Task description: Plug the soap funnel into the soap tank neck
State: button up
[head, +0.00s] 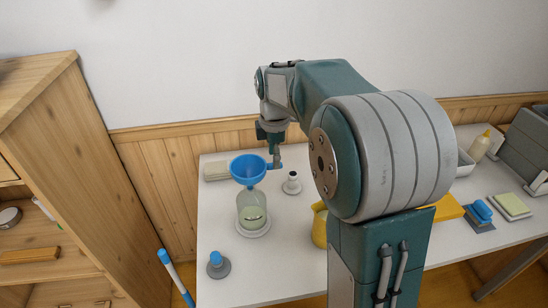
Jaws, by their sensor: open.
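The blue soap funnel (248,168) is upright at the top of the soap tank (251,212), a clear, pale green jar on a round white base. The funnel's narrow lower end meets the tank neck; I cannot tell how deep it goes. A small blue tab sticks out from the funnel's right side. My gripper (275,163) is open and points down at this tab, just right of the funnel bowl. Whether its fingers touch the tab is too small to tell.
A blue-topped piece on a grey base (217,265) stands front left. A small white-and-grey fitting (292,184) stands right of the tank. A yellow jug (320,226) is partly hidden by my arm. A wooden shelf (50,190) stands left of the table.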

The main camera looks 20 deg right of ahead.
jog(key=shift+r, duration=0.6)
notch_tip(320, 180, up, 12)
jog(key=shift+f, duration=0.15)
dwell(0.4)
dwell(1.2)
jog(key=s+a+f+m+t, duration=0.2)
jog(key=s+m, duration=0.3)
jog(key=s, duration=0.3)
jog(key=s+a+f+m+t, duration=0.1)
jog(key=s+a+f+m, duration=0.1)
jog(key=s+m, duration=0.3)
jog(key=s+a+f+m+t, duration=0.2)
jog(key=s+f+m, duration=0.2)
jog(key=s, duration=0.6)
jog(key=shift+s+a+f+m+t, duration=0.3)
jog(key=shift+s+f+m, duration=0.1)
jog(key=shift+m, duration=0.5)
